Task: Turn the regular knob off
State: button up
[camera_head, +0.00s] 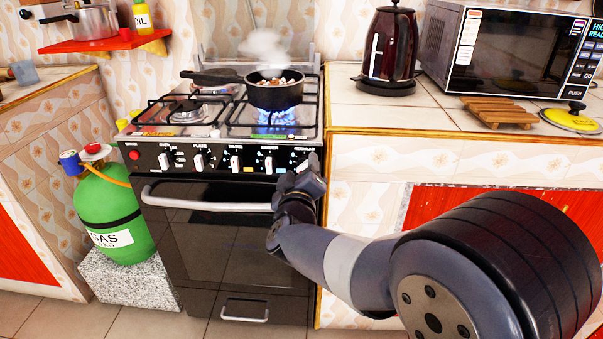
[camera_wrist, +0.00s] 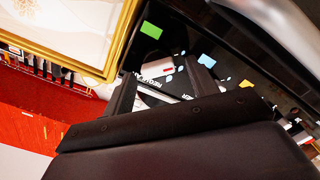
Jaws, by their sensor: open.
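The stove's front panel (camera_head: 150,154) carries a row of white knobs. The regular knob is at its right end, under the "REGULAR" label, and my arm hides it in the head view. My gripper (camera_head: 308,172) is at that end of the panel. In the wrist view my gripper (camera_wrist: 160,74) is open, its two dark fingers on either side of the regular knob (camera_wrist: 150,97), which shows only in part. I cannot tell whether the fingers touch it. A blue flame (camera_head: 278,117) burns under a steaming black pan (camera_head: 275,94) of food.
The oven handle (camera_head: 205,205) runs below the knobs. Another knob (camera_head: 268,165) is just left of my gripper. A tiled counter (camera_head: 385,118) is on the right, with a kettle (camera_head: 390,45) and microwave (camera_head: 510,50). A green gas cylinder (camera_head: 108,205) stands left of the stove.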

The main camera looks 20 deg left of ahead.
jog(key=shift+w, duration=0.3)
jog(key=shift+c, duration=0.4)
jog(key=c, duration=0.9)
